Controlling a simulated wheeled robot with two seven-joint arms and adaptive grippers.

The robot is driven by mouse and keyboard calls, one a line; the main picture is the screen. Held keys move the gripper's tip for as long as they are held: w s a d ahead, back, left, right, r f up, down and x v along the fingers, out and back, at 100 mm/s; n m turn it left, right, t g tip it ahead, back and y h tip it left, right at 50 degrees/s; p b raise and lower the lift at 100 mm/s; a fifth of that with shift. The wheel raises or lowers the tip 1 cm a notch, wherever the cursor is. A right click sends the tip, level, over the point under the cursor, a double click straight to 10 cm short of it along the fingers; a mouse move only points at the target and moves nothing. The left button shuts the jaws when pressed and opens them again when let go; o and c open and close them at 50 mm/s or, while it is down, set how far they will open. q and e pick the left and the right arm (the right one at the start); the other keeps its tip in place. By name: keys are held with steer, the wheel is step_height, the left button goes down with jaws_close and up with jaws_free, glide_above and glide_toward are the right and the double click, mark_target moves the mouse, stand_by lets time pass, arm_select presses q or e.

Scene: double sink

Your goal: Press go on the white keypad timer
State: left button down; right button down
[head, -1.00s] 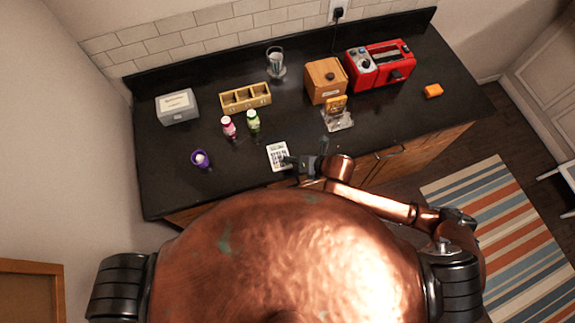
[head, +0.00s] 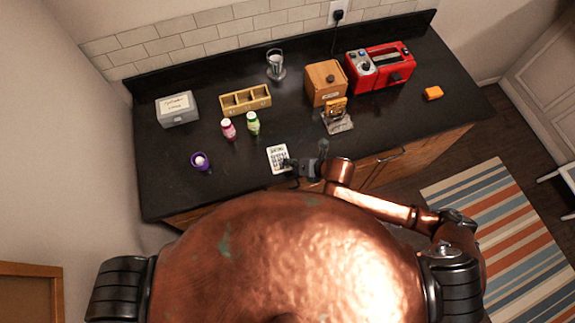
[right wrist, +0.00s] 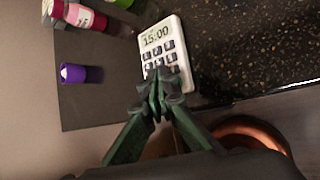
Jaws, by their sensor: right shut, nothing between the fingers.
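The white keypad timer (head: 277,157) lies on the black counter near its front edge. In the right wrist view the timer (right wrist: 168,48) shows dark keys and a display reading 15:00. My right gripper (head: 290,163) is shut and empty, at the timer's right side in the head view. In the right wrist view its fingertips (right wrist: 162,88) are over the timer's lower keys and hide some of them. I cannot tell whether they touch a key. My left gripper is not in view.
A purple cup (head: 200,161), pink bottle (head: 228,129) and green bottle (head: 253,123) stand left of and behind the timer. Farther back are a grey box (head: 177,109), wooden tray (head: 245,100), wooden box (head: 326,82) and red toaster (head: 381,68).

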steer(key=shift+f, duration=0.1)
stand_by(0.4)
steer(key=shift+f, duration=0.35)
steer(key=shift+f, duration=0.3)
stand_by(0.5)
steer(key=shift+r, duration=0.15)
steer(key=shift+r+p, duration=0.6)
steer(key=shift+p, duration=0.15)
step_height(320, 180, up, 5)
steer(key=p, duration=0.5)
steer(key=shift+r, duration=0.1)
